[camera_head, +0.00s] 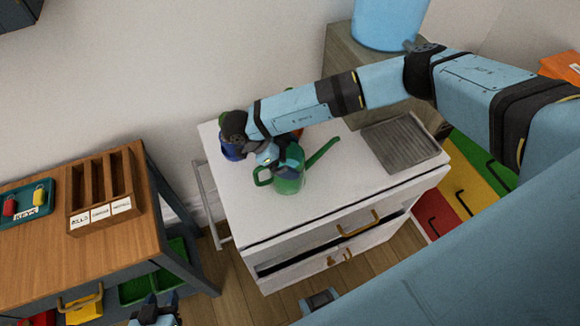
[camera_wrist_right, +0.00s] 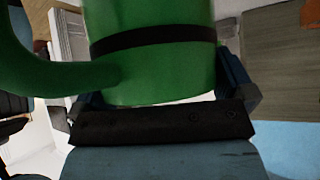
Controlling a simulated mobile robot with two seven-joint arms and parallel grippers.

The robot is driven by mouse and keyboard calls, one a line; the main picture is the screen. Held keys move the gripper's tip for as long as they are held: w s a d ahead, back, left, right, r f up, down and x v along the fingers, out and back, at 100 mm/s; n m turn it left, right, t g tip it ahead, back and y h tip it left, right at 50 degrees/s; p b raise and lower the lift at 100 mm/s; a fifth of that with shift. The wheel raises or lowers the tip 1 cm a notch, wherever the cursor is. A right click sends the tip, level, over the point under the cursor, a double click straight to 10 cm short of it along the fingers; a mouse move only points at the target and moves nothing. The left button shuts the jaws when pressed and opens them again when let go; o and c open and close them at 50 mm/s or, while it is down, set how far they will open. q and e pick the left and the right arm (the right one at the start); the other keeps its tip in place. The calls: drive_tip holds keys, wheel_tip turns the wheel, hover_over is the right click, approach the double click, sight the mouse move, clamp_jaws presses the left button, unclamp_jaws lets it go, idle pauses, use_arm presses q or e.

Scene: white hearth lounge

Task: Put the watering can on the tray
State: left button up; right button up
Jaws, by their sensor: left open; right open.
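The green watering can (camera_head: 289,180) stands on the white cabinet top (camera_head: 340,200), its spout pointing right and its handle left. My right gripper (camera_head: 280,163) is at the can's upper part. In the right wrist view the can (camera_wrist_right: 155,70) fills the space between the open fingers of this gripper (camera_wrist_right: 160,95); contact is unclear. The grey ribbed tray (camera_head: 404,144) lies to the right of the can on the same top and looks empty. My left gripper (camera_head: 155,312) is open at the bottom edge, partly cut off, away from the can.
Behind the can, partly hidden by my right arm, is a blue object (camera_head: 230,152). A light blue container (camera_head: 388,22) stands on a wooden cabinet behind. A wooden desk (camera_head: 105,255) with a letter sorter (camera_head: 104,190) is at left. The cabinet's front top is clear.

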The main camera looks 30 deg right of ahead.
drive_tip(key=c, duration=1.4)
wheel_tip(320, 180, up, 20)
drive_tip(key=shift+r, duration=0.1)
drive_tip(key=shift+c, duration=0.2)
